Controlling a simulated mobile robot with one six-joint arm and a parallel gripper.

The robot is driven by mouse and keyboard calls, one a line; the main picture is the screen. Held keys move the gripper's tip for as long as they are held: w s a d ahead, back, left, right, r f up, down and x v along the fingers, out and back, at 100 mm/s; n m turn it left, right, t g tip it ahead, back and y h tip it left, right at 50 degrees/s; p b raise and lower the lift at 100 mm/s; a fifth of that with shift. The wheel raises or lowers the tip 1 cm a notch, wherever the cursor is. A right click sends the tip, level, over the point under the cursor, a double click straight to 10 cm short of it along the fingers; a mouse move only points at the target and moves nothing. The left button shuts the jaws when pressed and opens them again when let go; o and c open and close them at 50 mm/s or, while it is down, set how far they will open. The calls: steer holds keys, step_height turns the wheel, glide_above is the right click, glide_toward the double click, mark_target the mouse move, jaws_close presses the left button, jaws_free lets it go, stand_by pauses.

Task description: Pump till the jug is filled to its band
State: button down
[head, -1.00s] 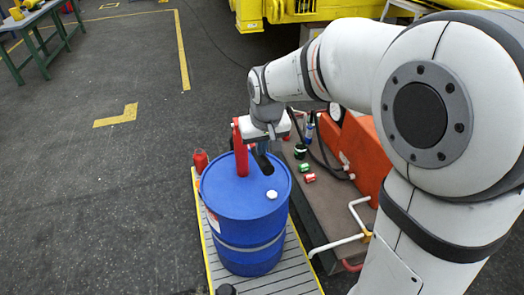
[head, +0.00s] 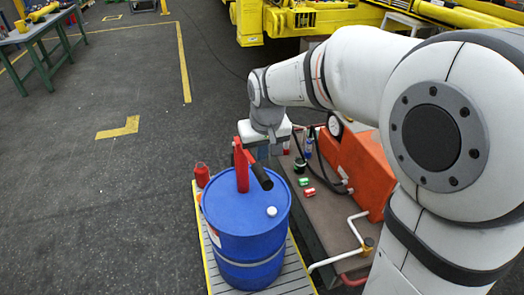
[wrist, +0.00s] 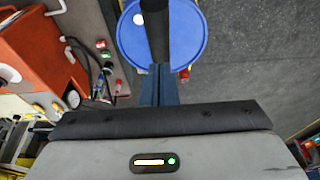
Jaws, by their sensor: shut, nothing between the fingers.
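A blue drum (head: 246,225) stands upright on a slatted platform, with a red pump (head: 241,168) on its top. The pump's black handle (head: 261,172) slants to the lower right above the lid. The handle also shows over the drum in the wrist view (wrist: 157,30). My gripper (head: 262,152) is just behind the handle in the head view. Its fingers (wrist: 160,92) are shut and empty, close to the handle's near end in the wrist view; I cannot tell if they touch it. A red container (head: 202,175) stands behind the drum's left side. No jug band or liquid level is discernible.
The slatted platform (head: 213,262) has a yellow edge. To its right is a low bench with an orange housing (head: 357,170), hoses, small cans (head: 304,182) and white pipes. Open dark floor (head: 110,220) lies left. A green table (head: 40,40) is far left.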

steer(key=s+d+f+b+x, duration=0.1)
steer(key=s+b+x, duration=0.1)
steer(key=b+x, duration=0.6)
steer(key=s+b+x, duration=0.2)
steer(key=b+x, duration=0.5)
steer(key=x, duration=0.4)
steer(key=w+p+v, duration=0.1)
steer(key=p+v, duration=0.3)
steer(key=v, duration=0.2)
steer(key=w+p+v, duration=0.1)
steer(key=p+v, duration=0.4)
steer(key=v, duration=0.1)
steer(key=w+a+r+p+v, duration=0.1)
steer(key=w+p+v, duration=0.1)
steer(key=p+v, duration=0.3)
steer(key=shift+v, duration=0.9)
steer(key=shift+r, duration=0.2)
steer(key=shift+f, duration=0.1)
